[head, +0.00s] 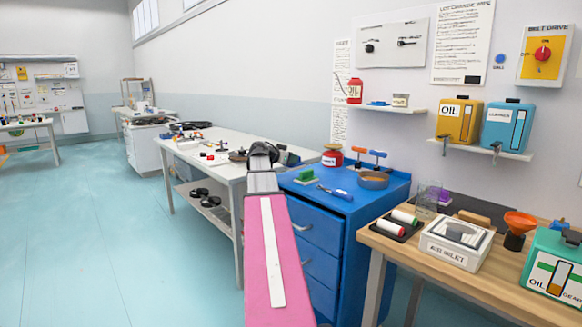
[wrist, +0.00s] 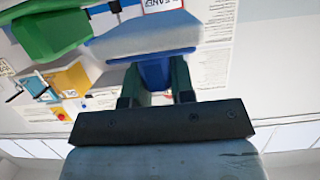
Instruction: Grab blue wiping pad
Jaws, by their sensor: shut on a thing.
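The blue wiping pad (wrist: 145,42) shows in the wrist view as a pale blue-grey slab with a darker blue grip. My gripper (wrist: 155,78) is shut on this blue grip, one dark green finger on each side. The slab lies just beyond the fingertips, against a background of wall and posters. In the head view my pink arm reaches forward past the left side of the blue cabinet (head: 335,232). There the arm hides the fingers and the pad, so I cannot make out either.
A green pad-like thing (head: 306,176), a screwdriver (head: 335,192) and a brown round dish (head: 373,180) are on the cabinet top. A white table (head: 215,150) with small parts stands left. A wooden bench (head: 410,244) stands right. Open floor (head: 90,240) lies left.

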